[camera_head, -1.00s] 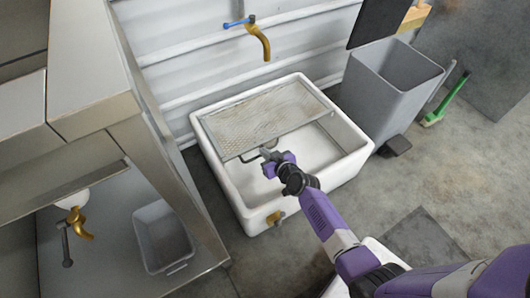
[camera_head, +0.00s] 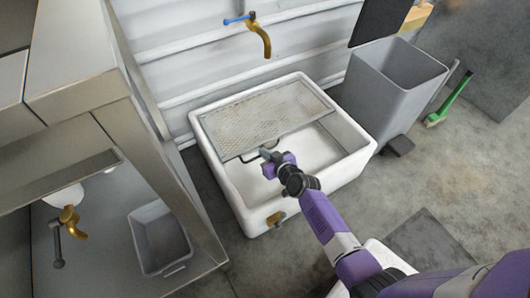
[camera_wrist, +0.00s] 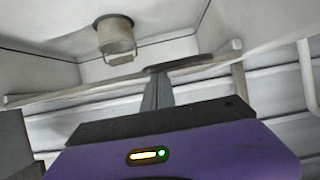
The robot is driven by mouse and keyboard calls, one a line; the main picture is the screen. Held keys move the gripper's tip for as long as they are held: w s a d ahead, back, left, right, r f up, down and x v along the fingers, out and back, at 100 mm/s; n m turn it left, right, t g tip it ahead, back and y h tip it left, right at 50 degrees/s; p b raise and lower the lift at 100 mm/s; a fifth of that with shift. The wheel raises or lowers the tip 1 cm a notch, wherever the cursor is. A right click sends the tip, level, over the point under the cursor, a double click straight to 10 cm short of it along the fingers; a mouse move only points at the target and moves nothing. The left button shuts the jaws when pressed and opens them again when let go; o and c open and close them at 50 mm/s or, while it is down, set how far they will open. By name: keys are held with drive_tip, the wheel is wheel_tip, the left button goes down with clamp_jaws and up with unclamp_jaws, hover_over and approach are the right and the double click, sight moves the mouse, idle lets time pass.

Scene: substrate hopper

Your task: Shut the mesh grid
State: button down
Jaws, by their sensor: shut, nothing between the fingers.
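The mesh grid (camera_head: 262,118) is a flat, grey-framed panel over the back part of the white basin (camera_head: 350,160). The front part of the basin is uncovered, and I cannot tell the grid's exact tilt. A dark handle (camera_head: 250,155) shows at the grid's front edge. My gripper (camera_head: 268,158) is shut and empty, close to that edge beside the handle. In the wrist view, the closed fingers (camera_wrist: 158,92) reach up to a thin frame bar (camera_wrist: 85,92) and a dark flat piece (camera_wrist: 185,63). I cannot tell whether they touch.
A brass tap (camera_head: 262,38) is on the wall behind the basin. A grey bin (camera_head: 390,90) stands close on the right, with a green-handled brush (camera_head: 450,100) beyond it. A steel bench (camera_head: 150,140) stands close on the left. A round fitting (camera_wrist: 116,38) shows inside the basin.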

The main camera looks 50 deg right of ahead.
drive_tip(key=s+a+r+p, duration=0.2)
drive_tip(key=s+r+p, duration=0.4)
drive_tip(key=s+r, duration=0.2)
drive_tip(key=shift+a, duration=0.15)
wheel_tip(320, 180, up, 6)
drive_tip(key=m+t+h, duration=0.1)
drive_tip(key=s+a+r+n+y, duration=0.1)
drive_tip(key=s+a+r+y, duration=0.1)
drive_tip(key=s+a+r, duration=0.6)
drive_tip(key=s+a+r+n+t+y+p, duration=0.15)
drive_tip(key=s+a+r, duration=0.4)
drive_tip(key=s, duration=0.55)
drive_tip(key=s+a+r+n+y, duration=0.1)
drive_tip(key=s+a+r+n, duration=0.1)
drive_tip(key=s+a+r, duration=0.55)
wheel_tip(320, 180, up, 29)
drive_tip(key=s+d+p, duration=0.1)
drive_tip(key=d+p, duration=0.1)
drive_tip(key=p, duration=2.7)
drive_tip(key=shift+s, duration=0.3)
drive_tip(key=shift+d, duration=0.1)
